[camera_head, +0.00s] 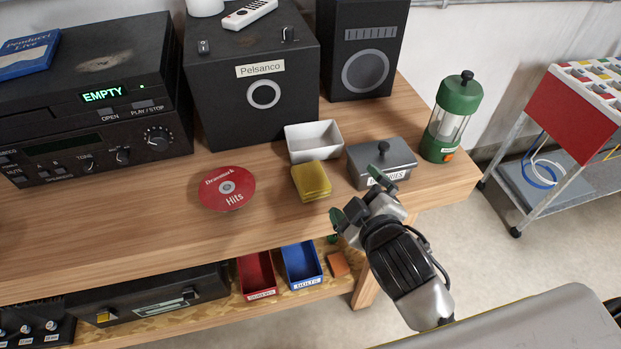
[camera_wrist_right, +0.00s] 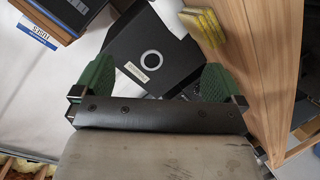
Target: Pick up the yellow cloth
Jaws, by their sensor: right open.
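The yellow cloth (camera_head: 311,181) is a small folded stack lying on the wooden bench, in front of a white tray. It also shows at the top right of the right wrist view (camera_wrist_right: 203,25). My right gripper (camera_head: 357,195) is near the bench's front edge, to the right of the cloth and apart from it. Its green fingertips are spread in the right wrist view (camera_wrist_right: 156,80), with nothing held between them. My left gripper is not in view.
A grey lidded box (camera_head: 382,162) sits close behind my right gripper, and a green lantern (camera_head: 453,118) stands further right. The white tray (camera_head: 313,142) is empty. A red disc (camera_head: 227,188) lies left of the cloth. Red (camera_head: 257,275) and blue (camera_head: 301,265) bins sit on the lower shelf.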

